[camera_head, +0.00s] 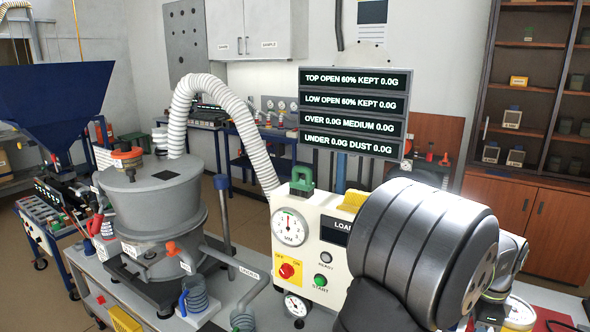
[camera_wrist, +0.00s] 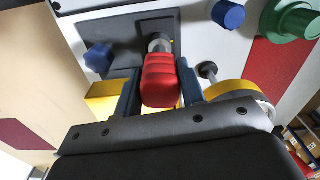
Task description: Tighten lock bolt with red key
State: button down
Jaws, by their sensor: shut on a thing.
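In the wrist view, my gripper (camera_wrist: 159,88) is shut on the red key (camera_wrist: 160,72), with one dark blue finger on each side of its ribbed red handle. A silver metal end (camera_wrist: 160,44) sticks out beyond the handle, against a dark plate (camera_wrist: 115,35) on a pale panel. I cannot tell whether this end is the key's socket or the lock bolt, nor whether key and bolt are engaged. A small dark bolt-like part (camera_wrist: 207,72) shows right of the right finger. In the head view, my arm hides the gripper and key.
Blue knobs (camera_wrist: 98,58) and (camera_wrist: 228,14) and a green knob (camera_wrist: 292,20) stand out near the key. A yellow part (camera_wrist: 104,98) is close to the left finger. The head view shows a machine panel (camera_head: 310,232), a grey vessel (camera_head: 155,200) and a white hose (camera_head: 205,88).

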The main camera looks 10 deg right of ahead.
jog(key=shift+m, duration=0.7)
jog(key=c, duration=0.9)
grip_release()
notch_tip(320, 180, up, 18)
jog(key=shift+f, duration=0.25)
jog(key=shift+f, duration=0.15)
notch_tip(320, 180, down, 17)
jog(key=shift+f, duration=0.15)
jog(key=shift+n, duration=0.3)
